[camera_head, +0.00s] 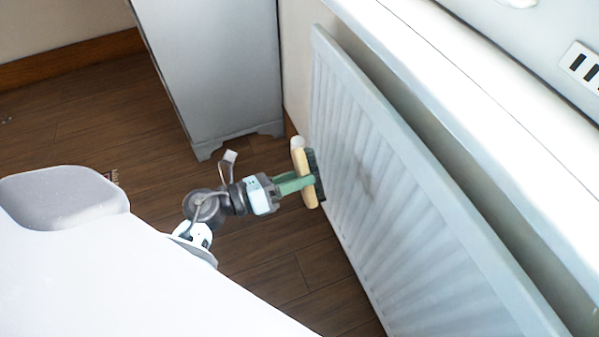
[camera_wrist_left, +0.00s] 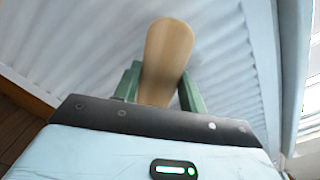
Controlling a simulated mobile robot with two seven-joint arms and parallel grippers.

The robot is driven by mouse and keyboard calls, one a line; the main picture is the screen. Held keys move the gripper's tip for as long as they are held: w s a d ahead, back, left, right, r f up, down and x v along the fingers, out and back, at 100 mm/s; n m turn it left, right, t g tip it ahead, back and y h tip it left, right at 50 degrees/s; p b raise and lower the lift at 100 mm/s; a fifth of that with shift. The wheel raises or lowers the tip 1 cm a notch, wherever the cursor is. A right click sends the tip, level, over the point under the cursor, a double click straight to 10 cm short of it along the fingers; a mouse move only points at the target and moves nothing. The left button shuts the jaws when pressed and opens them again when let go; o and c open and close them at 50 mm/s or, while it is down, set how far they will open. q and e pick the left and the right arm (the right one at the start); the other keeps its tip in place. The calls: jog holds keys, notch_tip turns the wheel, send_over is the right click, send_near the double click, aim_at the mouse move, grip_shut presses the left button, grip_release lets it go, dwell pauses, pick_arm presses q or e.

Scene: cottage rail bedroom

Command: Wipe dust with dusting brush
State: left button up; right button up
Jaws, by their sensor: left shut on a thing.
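My left gripper (camera_head: 296,184) is shut on the dusting brush (camera_head: 302,160), which has a pale wooden back and dark green bristles. The bristles face the white ribbed radiator (camera_head: 372,190) and appear to be against or very close to its left part; I cannot tell if they touch. A faint grey smudge of dust (camera_head: 366,184) shows on the radiator just right of the brush. In the left wrist view the brush's wooden body (camera_wrist_left: 166,62) stands between the green fingers (camera_wrist_left: 160,88), with the ribbed panel behind it. My right gripper is not in view.
A grey-white cabinet (camera_head: 215,65) stands on the wooden floor (camera_head: 75,110) behind my left arm. A white sill (camera_head: 440,75) runs above the radiator. Bare floor lies between my body and the radiator.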

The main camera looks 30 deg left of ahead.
pick_arm(q)
jog(key=shift+w+d, duration=0.4)
jog(key=shift+w, duration=0.1)
jog(key=x, duration=0.2)
jog(key=shift+w+d, duration=0.2)
jog(key=shift+b+x, duration=0.4)
jog(key=shift+x, duration=0.65)
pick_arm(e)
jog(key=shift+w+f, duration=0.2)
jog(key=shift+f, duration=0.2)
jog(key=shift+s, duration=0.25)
pick_arm(q)
jog(key=shift+w+d, duration=0.1)
jog(key=shift+w, duration=0.1)
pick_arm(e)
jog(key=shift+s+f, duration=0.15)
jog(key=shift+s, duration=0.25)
pick_arm(q)
jog(key=shift+w+d, duration=0.15)
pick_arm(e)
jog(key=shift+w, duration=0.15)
